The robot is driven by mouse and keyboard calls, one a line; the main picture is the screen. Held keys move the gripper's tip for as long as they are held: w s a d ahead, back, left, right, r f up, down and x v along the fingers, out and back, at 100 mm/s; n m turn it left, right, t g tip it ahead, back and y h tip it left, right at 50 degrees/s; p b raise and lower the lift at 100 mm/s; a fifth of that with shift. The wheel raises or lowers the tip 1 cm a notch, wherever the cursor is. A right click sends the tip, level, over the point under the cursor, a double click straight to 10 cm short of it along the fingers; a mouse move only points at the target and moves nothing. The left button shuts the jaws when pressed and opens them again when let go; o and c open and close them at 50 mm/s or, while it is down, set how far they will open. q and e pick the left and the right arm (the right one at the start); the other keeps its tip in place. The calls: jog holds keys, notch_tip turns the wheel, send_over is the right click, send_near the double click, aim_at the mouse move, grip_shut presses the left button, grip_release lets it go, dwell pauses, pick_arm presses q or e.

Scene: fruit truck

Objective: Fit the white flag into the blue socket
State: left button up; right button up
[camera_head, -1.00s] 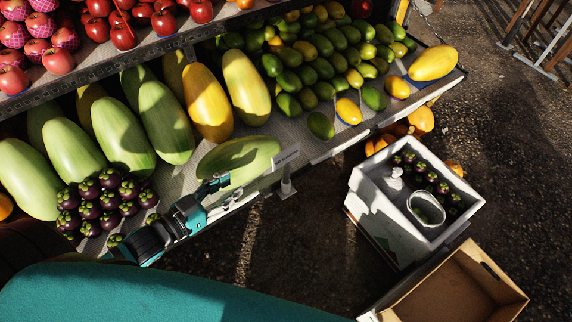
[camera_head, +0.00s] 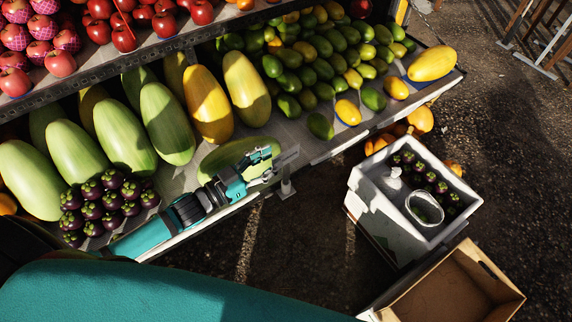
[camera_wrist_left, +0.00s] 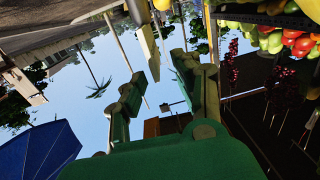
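A small white flag-like plate (camera_head: 289,156) stands at the front edge of the fruit shelf in the head view, above a white post. A pale upright plate, probably the same flag, shows beyond and between the fingers in the left wrist view (camera_wrist_left: 149,48). My left gripper (camera_head: 272,168) is just left of the flag, its fingers pointing at it. In the left wrist view the fingers (camera_wrist_left: 163,88) are apart with nothing clearly between them. Whether a fingertip touches the flag, I cannot tell. I cannot make out a blue socket. My right gripper is not in view.
A green papaya (camera_head: 225,155) lies right behind my left gripper. Mangosteens (camera_head: 105,205) sit left of the arm, and mangoes (camera_head: 320,125) lie beyond the flag. A white foam box (camera_head: 372,215) and a cardboard box (camera_head: 445,290) stand to the right. Dark ground is clear below the shelf edge.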

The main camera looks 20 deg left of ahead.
aim_at(299, 144)
pick_arm(q)
jog(key=p+x, duration=0.1)
jog(key=x, duration=0.4)
jog(key=shift+d+f, duration=0.1)
jog(key=shift+d, duration=0.15)
grip_shut()
